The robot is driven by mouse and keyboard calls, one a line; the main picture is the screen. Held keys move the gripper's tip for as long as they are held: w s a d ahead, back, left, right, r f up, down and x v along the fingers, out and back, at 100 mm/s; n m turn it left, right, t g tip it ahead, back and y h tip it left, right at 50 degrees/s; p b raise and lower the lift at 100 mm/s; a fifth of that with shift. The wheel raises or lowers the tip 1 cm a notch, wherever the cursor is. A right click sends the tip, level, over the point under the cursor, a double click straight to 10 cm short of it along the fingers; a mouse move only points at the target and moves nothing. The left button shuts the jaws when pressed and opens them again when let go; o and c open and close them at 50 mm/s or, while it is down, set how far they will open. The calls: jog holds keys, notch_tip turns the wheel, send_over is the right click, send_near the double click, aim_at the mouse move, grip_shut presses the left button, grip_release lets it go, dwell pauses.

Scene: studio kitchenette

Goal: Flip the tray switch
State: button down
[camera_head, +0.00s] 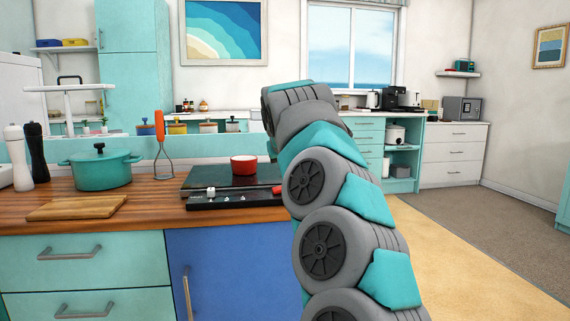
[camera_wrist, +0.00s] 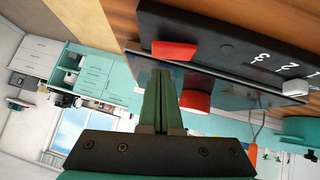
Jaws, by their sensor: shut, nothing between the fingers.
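The warming tray (camera_head: 225,181) is a dark slab on the wooden counter, with a black front panel (camera_head: 236,200). A red switch (camera_head: 278,190) is at the panel's right end, partly behind my arm. In the wrist view the red switch (camera_wrist: 174,51) is a flat block on the black panel (camera_wrist: 232,48), which bears white numerals and a white knob (camera_wrist: 295,87). My gripper (camera_wrist: 160,74) is shut and empty, its green fingertips close to the switch; I cannot tell whether they touch. The head view does not show the gripper. A red bowl (camera_head: 243,165) stands on the tray.
A teal pot (camera_head: 101,170), a cutting board (camera_head: 77,208), an orange-handled masher (camera_head: 161,150) and two mills (camera_head: 36,152) stand left of the tray. My arm covers the counter's right end. Open floor (camera_head: 455,270) lies to the right.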

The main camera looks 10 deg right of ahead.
jog(key=shift+d+f, duration=0.2)
jog(key=shift+f, duration=0.8)
jog(key=shift+d+f+m+y+b, duration=0.3)
jog(key=shift+f+y, duration=0.05)
jog(key=shift+y, duration=0.05)
jog(key=shift+a, duration=0.3)
jog(key=shift+a+r, duration=0.1)
jog(key=shift+a, duration=0.55)
